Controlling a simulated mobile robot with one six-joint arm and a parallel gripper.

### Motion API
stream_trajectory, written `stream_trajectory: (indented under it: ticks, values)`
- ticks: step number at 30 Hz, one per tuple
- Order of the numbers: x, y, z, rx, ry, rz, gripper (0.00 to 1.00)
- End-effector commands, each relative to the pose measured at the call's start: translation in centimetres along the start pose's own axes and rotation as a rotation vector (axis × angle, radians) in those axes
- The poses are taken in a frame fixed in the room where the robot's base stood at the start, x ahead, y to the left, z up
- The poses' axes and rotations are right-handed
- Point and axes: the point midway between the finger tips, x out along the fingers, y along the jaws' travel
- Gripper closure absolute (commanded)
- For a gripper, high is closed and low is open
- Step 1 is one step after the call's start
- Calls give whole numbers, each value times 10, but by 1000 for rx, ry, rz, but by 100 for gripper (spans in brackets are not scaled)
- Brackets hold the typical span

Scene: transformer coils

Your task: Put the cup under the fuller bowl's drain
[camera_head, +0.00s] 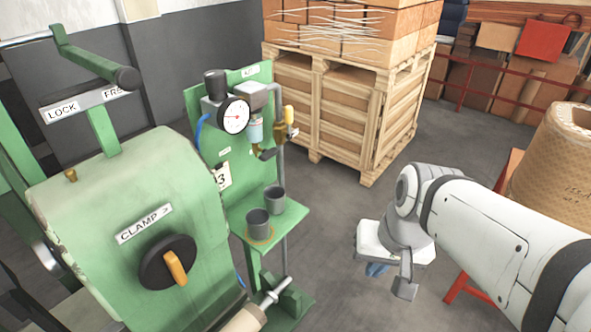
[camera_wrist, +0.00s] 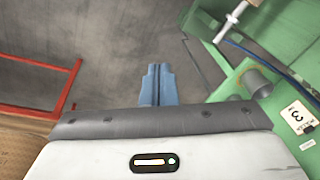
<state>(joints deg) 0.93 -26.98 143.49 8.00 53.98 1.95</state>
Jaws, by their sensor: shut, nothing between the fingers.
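Two dark grey cups stand upright on a small green shelf (camera_head: 293,214). The nearer cup (camera_head: 258,224) stands on a yellowish ring mark; the farther cup (camera_head: 275,200) is behind it to the right. Above the shelf, a pale blue bowl (camera_head: 255,131) hangs beside a brass fitting (camera_head: 281,131). Fill levels are too small to read, and a second bowl is not clear. My gripper (camera_head: 377,270) has blue fingers, shut and empty (camera_wrist: 158,70). It is apart from the shelf, to its right.
A green machine with a black knob (camera_head: 168,262) stands left of the shelf. A pressure gauge (camera_head: 234,116) and a black valve handle (camera_head: 265,154) are above the cups. A wooden crate (camera_head: 345,115) stands behind. A red frame (camera_wrist: 38,85) is left in the wrist view. Floor between is clear.

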Motion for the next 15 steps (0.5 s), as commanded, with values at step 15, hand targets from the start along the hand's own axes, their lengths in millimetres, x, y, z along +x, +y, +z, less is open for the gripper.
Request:
stream_trajectory:
  ticks: [15]
  values:
    - [126,-90,-40,1246,-699,-882,100]
